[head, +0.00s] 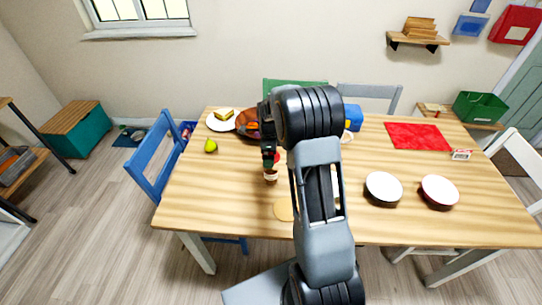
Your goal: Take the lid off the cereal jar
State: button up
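My arm reaches over the wooden table (226,187) in the head view, and its forearm covers the middle of it. My gripper (269,158) points down, its tips close to the top of a small jar or bottle (271,175) with red near its top and a pale body. I cannot tell whether they touch, or whether the fingers are open or shut. I cannot tell for certain which thing is the cereal jar; part of the table behind my arm is hidden. A flat tan disc (284,209) lies near the front edge, partly covered by my arm.
Two bowls (383,188) (439,191) stand right of my arm. A red cloth (418,136) and a small box (460,154) lie farther right. A sandwich plate (217,123), a brown bowl (242,126) and a green pear (210,146) are at left. The table's front left is clear.

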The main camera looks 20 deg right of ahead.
jog(key=c, duration=1)
jog(key=shift+o, duration=0.2)
jog(key=shift+r, duration=0.15)
